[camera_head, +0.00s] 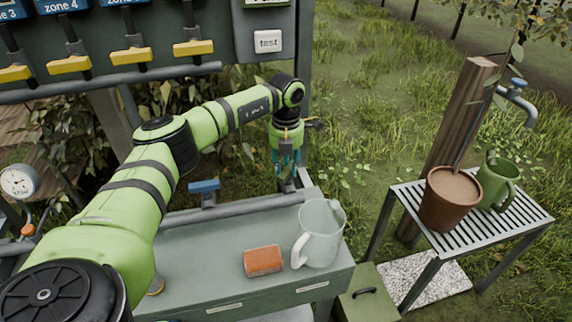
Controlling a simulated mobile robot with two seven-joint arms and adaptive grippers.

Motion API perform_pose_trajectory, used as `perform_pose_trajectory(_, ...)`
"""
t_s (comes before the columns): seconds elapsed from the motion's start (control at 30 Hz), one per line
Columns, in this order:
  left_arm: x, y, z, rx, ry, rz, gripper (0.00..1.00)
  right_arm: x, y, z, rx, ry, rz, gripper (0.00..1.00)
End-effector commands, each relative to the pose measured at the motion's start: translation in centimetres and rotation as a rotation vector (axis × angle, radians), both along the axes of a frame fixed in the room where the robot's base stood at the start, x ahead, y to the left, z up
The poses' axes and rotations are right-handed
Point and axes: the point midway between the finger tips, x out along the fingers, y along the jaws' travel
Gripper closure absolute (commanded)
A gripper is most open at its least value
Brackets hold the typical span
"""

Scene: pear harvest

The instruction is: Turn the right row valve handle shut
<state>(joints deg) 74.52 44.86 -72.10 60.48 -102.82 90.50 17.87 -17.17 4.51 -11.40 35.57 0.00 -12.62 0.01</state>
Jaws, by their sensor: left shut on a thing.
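My left gripper (286,170) points down at the right end of a grey pipe (250,208) along the back of the bench. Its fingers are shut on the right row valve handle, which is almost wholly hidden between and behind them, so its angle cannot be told. A second valve with a blue handle (204,187) stands on the same pipe further left, apart from the gripper. My right gripper is out of view.
A clear pitcher (320,235) and an orange sponge-like block (262,261) stand on the bench (200,265). Yellow zone levers (194,47) hang above my arm. A slatted table (520,215) at right bears a brown pot (450,200) and green jug (495,182).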

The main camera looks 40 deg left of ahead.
Motion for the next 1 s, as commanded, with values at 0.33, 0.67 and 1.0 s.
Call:
perform_pose_trajectory(0.33,0.22,-0.03,-0.01,0.001,0.000,-0.330,1.00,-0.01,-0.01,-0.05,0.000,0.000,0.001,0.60)
perform_pose_trajectory(0.67,0.37,-0.10,-0.02,0.001,0.000,-0.601,1.00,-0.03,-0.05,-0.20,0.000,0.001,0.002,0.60)
perform_pose_trajectory(1.0,0.44,-0.15,0.00,0.001,0.000,-0.758,1.00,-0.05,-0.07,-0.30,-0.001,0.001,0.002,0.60)
